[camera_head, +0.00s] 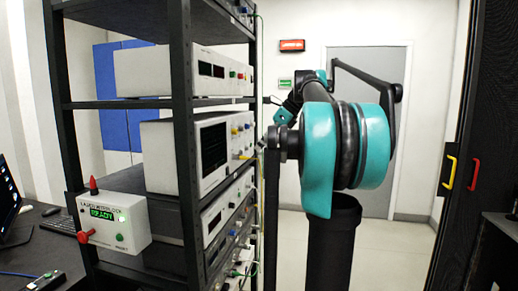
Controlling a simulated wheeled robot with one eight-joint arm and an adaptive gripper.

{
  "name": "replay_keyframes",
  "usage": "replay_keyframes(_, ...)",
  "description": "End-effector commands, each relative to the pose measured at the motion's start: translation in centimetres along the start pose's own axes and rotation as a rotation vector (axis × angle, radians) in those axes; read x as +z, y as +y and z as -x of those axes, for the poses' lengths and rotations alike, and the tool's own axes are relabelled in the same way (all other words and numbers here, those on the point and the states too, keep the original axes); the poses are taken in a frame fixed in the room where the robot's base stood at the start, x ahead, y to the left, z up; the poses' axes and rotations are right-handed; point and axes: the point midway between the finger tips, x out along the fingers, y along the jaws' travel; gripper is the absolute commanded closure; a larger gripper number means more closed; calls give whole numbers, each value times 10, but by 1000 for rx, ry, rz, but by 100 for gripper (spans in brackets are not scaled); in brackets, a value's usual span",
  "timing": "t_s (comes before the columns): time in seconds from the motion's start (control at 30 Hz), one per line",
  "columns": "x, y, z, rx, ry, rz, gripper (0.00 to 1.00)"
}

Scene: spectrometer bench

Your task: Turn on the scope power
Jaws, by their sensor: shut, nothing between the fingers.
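The scope (165,155) is a white box with a dark gridded screen (213,148) on the middle shelf of the black rack. Its front faces right, seen at a steep angle, with small coloured knobs or connectors along the right edge. I cannot make out which part is its power control. My gripper (261,147) is small and dark at the end of my teal and black arm. It is shut and empty, just right of the scope's front. I cannot tell whether it touches the scope.
A white instrument with red readouts (180,72) sits on the shelf above, and more instruments with cables sit below. A white box with a green display (112,222) stands at left. The rack's black post (183,150) stands before the scope. A grey door (372,65) is behind.

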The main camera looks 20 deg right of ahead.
Motion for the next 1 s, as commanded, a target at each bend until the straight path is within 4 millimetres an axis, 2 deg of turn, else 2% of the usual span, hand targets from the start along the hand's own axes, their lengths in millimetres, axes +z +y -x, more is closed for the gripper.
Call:
replay_keyframes(0.17, 0, 0, 0, 0, 0, 0, 100)
replay_keyframes(0.37, -13, -1, -8, -1, 1, -1, 100)
replay_keyframes(0.67, -12, -1, -11, 0, 1, 0, 100)
replay_keyframes(0.87, -12, 0, -34, 0, 1, 1, 100)
replay_keyframes(1.0, -12, 0, -61, 2, 1, 2, 100)
